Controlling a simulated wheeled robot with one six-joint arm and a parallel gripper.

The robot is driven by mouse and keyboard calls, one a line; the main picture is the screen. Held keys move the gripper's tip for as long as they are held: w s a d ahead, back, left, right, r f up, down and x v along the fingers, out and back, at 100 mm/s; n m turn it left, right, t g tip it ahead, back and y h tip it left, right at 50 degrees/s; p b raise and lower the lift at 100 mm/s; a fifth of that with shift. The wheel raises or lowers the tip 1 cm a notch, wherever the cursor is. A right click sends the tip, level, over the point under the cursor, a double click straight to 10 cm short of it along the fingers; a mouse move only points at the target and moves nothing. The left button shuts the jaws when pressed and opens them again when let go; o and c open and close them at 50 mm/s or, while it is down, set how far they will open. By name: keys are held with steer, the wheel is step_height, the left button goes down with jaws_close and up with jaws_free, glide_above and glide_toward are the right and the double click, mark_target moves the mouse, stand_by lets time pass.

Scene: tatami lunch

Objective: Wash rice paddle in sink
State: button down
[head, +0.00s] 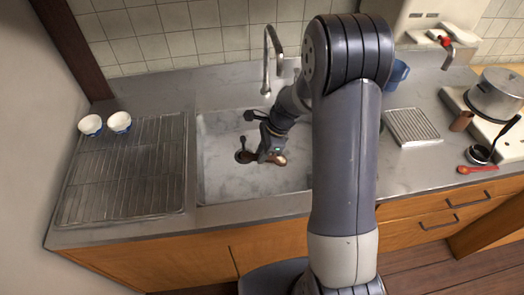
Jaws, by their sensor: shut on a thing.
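The sink (222,178) is a grey metal basin in the middle of the counter, with a tall faucet (268,58) at its back edge. My gripper (262,157) reaches down over the basin, in front of the faucet. It is shut on a small brown thing (277,159), which looks like part of the rice paddle. Most of the paddle is hidden by the gripper. Its height above the basin floor is hard to tell. No water is visible.
A wire drying rack (125,175) with two bowls (91,124) is left of the sink. To the right are a blue cup (397,74), a ribbed board (412,127), a brown cup (461,121), a pot (497,97), a black ladle (479,154) and a red spoon (470,169).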

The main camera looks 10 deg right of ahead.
steer(key=shift+f+b, duration=4.25)
steer(key=shift+f, duration=2)
steer(key=shift+a, duration=0.6)
steer(key=shift+r+p, duration=6.05)
steer(key=shift+r, duration=1.25)
